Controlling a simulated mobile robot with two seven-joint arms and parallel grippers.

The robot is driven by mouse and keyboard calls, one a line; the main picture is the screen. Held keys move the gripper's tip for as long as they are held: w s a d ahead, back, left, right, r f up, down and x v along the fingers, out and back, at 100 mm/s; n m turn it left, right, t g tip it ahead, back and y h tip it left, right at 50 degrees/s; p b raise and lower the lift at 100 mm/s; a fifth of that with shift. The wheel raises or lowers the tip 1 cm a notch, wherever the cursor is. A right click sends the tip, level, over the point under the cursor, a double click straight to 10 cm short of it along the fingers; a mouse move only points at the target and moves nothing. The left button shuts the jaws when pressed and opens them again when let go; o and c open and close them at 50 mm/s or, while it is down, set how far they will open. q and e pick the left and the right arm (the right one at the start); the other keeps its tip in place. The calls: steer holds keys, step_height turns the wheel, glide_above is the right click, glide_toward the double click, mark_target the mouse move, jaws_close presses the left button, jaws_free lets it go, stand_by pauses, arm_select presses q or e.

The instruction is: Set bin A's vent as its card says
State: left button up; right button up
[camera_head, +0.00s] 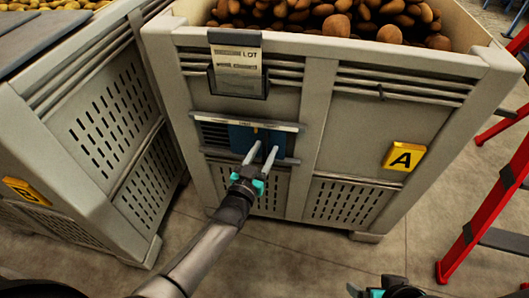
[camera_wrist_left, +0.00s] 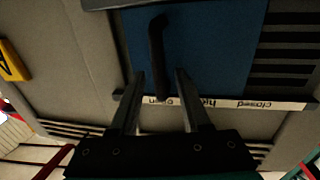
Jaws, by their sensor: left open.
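Bin A (camera_head: 318,90) is a grey crate with a yellow A plate (camera_head: 404,156). Its card (camera_head: 238,62) hangs in a holder at the upper left front; "LOT" reads, the smaller line is too blurred. Below is the vent, with a blue slide plate (camera_head: 240,137) between two rails and bare slots (camera_head: 214,133) left of it. The wrist view shows the plate (camera_wrist_left: 215,45), its dark handle (camera_wrist_left: 157,45), and an upside-down strip (camera_wrist_left: 230,103) with "open" and "closed". My left gripper (camera_head: 265,146) is open, its fingers either side of the handle; contact cannot be told. My right gripper (camera_head: 385,290) is partly visible at the bottom edge.
Bin A is heaped with potatoes (camera_head: 336,25). Another grey bin (camera_head: 100,125) with a yellow plate (camera_head: 28,190) stands close on the left. A red ladder-like frame (camera_head: 485,205) stands on the right. Floor between bin A and the frame is clear.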

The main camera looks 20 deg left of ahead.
arm_select(q)
steer(key=shift+w, duration=0.25)
steer(key=shift+c, duration=0.2)
jaws_close()
stand_by(1.1)
